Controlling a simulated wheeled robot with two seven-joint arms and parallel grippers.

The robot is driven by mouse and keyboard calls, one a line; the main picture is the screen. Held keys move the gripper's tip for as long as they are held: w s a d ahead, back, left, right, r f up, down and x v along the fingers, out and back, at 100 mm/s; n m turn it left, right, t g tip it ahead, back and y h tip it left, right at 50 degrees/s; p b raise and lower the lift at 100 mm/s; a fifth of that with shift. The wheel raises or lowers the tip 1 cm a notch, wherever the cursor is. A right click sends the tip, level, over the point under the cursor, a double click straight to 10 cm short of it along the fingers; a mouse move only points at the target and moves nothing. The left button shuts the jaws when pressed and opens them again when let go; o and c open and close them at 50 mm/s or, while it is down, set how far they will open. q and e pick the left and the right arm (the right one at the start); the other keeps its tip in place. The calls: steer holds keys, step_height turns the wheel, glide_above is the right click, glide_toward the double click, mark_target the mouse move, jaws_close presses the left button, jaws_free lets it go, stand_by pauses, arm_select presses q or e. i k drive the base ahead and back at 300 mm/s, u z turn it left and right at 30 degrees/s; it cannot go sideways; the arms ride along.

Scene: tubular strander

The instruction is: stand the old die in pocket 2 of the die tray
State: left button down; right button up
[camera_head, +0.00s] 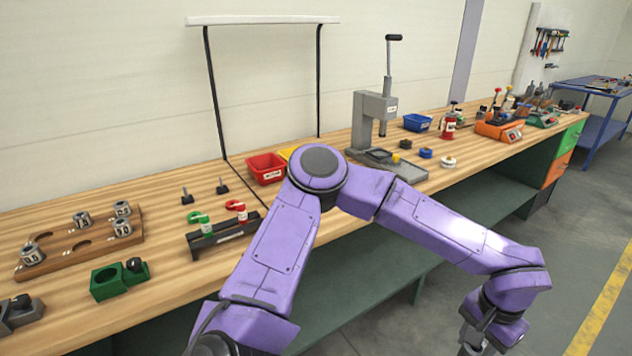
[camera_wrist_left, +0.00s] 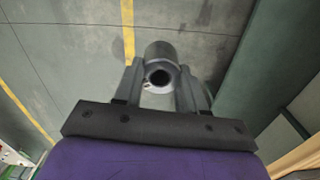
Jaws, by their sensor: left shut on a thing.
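The old die, a grey metal cylinder with a dark round bore (camera_wrist_left: 160,54), is between the fingers of my left gripper (camera_head: 474,345). In the left wrist view the fingers are shut on it and the floor lies behind. In the head view this gripper is low at the bottom right, off the bench, and its die cannot be made out. The wooden die tray (camera_head: 92,249) is at the bench's left end. Several grey dies stand in it, and some pockets look empty. Pocket numbers are not readable. My right gripper is not in view.
Beside the tray are a green block with a round hole (camera_head: 108,283) and a dark rack (camera_head: 222,242) with red and green items. My left arm crosses over the bench edge.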

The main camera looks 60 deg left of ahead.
mark_target(85, 248)
steer(key=k, duration=2.1)
steer(key=u, duration=0.95)
